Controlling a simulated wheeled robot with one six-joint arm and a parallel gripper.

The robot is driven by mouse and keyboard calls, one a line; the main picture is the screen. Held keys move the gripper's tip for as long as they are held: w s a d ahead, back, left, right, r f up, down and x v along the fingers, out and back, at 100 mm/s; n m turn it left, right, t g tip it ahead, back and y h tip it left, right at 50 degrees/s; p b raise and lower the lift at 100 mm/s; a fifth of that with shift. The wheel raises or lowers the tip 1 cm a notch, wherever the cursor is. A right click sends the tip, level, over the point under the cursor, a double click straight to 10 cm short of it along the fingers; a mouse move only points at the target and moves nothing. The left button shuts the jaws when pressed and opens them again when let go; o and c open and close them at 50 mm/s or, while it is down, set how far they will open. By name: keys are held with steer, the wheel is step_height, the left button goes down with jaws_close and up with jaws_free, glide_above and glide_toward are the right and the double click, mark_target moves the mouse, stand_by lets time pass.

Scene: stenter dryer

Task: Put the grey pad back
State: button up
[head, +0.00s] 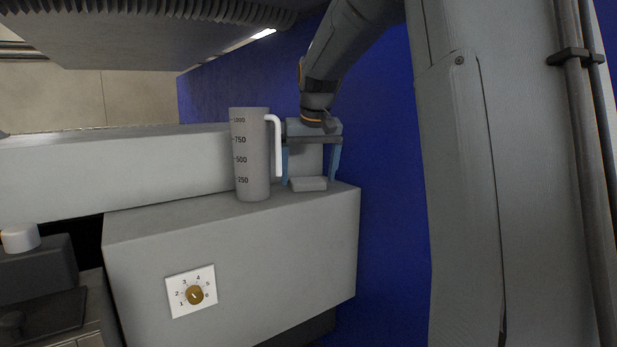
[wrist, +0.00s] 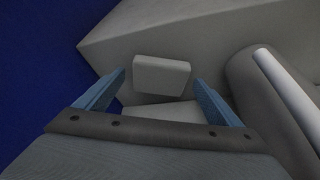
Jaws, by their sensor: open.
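The grey pad (head: 308,184) is a small flat rounded block lying on top of the grey box-shaped housing, near its right end. In the wrist view the pad (wrist: 162,76) lies just beyond the fingertips and between their lines. My gripper (head: 312,180) is open and empty, pointing down, with its two blue fingers on either side of the pad as the head view shows it. In the wrist view my gripper (wrist: 160,85) shows a clear gap between its fingers. I cannot tell exactly how far above the surface the fingertips are.
A grey measuring jug (head: 251,160) with a white handle stands close to the left of my gripper; it also shows in the wrist view (wrist: 262,100). The housing (head: 230,245) carries a dial (head: 194,294) on its front. A blue wall (head: 385,200) is close on the right.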

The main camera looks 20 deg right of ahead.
steer(key=b+v, duration=0.2)
steer(key=v, duration=0.9)
steer(key=shift+r, duration=0.1)
